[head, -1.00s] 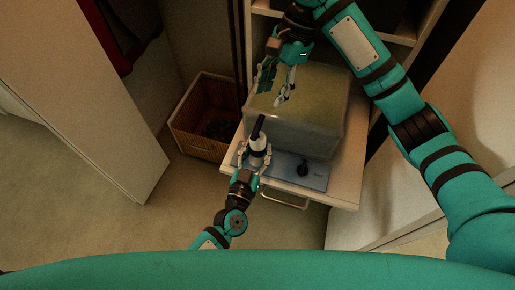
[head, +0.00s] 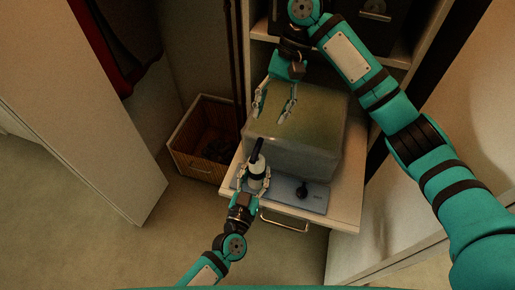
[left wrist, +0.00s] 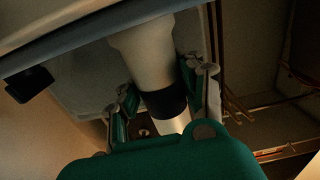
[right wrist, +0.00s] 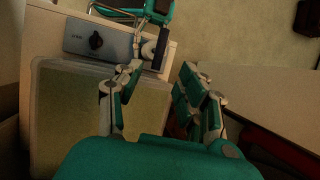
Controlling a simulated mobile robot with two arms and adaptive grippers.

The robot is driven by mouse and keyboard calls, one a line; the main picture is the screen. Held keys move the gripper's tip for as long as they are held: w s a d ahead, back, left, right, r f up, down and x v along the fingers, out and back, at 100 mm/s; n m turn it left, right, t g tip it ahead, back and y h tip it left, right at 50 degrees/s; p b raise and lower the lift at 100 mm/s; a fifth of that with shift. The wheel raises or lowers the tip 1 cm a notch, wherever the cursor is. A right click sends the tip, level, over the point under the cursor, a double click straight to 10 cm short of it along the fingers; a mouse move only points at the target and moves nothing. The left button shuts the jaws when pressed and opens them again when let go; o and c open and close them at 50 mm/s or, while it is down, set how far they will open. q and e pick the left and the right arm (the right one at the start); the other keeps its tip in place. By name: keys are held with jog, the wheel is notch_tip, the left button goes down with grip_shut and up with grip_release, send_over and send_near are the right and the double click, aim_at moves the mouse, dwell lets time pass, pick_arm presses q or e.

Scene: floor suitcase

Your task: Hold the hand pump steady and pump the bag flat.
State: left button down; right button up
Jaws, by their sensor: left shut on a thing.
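The hand pump (head: 257,170) has a pale body and a dark handle on top. My left gripper (head: 254,186) is shut around its body, and the left wrist view shows the pale barrel and black band of the pump (left wrist: 147,55) between the fingers (left wrist: 163,100). The bag (head: 295,140) is a clear, bulky block with greenish contents, behind the pump. It fills the lower left of the right wrist view (right wrist: 70,120). My right gripper (head: 274,112) is open and empty above the bag's left side, apart from the pump handle.
A blue-grey strip (head: 315,199) with a black knob (head: 302,190) lies at the front of the pulled-out white drawer (head: 346,205). A wicker basket (head: 190,160) stands on the floor to the left. A white door panel (head: 100,110) bounds the left side.

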aim_at(257, 147)
jog(key=x, duration=1.2)
jog(key=shift+c, duration=0.3)
grip_shut()
jog(key=shift+w+r, duration=0.1)
jog(key=shift+r, duration=0.05)
